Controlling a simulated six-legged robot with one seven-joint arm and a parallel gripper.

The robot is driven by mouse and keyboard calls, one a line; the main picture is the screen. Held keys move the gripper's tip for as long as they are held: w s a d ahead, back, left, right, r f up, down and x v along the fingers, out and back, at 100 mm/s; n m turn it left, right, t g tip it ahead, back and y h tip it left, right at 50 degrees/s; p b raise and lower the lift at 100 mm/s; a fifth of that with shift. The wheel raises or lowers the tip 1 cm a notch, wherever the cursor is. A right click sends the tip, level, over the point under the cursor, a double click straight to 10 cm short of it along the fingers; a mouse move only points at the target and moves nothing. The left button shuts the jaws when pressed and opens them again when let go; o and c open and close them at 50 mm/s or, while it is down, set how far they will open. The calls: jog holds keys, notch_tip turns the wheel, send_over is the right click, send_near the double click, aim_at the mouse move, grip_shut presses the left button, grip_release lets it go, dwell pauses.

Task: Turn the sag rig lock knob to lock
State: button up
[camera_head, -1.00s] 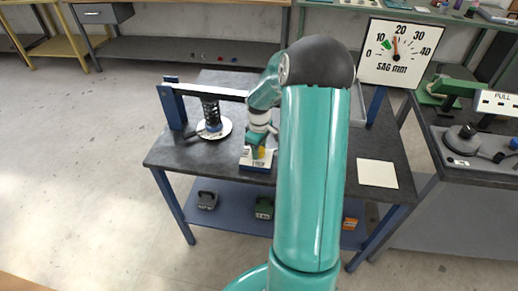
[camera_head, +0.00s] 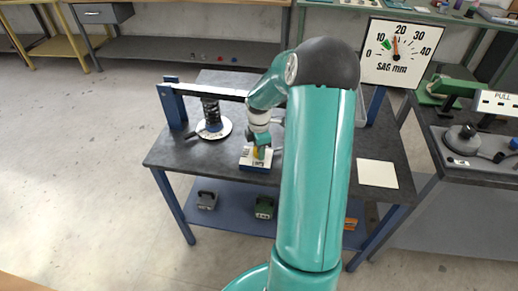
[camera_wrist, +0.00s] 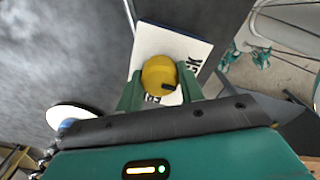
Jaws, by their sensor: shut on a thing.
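The yellow lock knob (camera_wrist: 159,76) sits on a white label plate (camera_wrist: 150,40) in the wrist view. A dark mark shows on the knob's lower right side. Part of the plate's lettering shows beside the knob, the rest is covered. My gripper (camera_wrist: 160,92) has its green fingers on either side of the knob, shut on it. In the head view the knob's base (camera_head: 256,165) stands on the front part of the dark table. My gripper (camera_head: 261,143) comes down on it from above and hides most of the knob.
The rig's beam (camera_head: 205,90) runs above a black spring (camera_head: 211,112) on a white round plate, left of my arm. The sag dial (camera_head: 398,52) stands at the right, its needle near 20. A blank white sheet (camera_head: 377,173) lies at the table's right.

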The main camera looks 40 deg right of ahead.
jog(key=shift+n, duration=0.5)
jog(key=o, duration=1)
jog(key=shift+r, duration=0.15)
notch_tip(320, 180, up, 14)
jog(key=shift+f, duration=0.2)
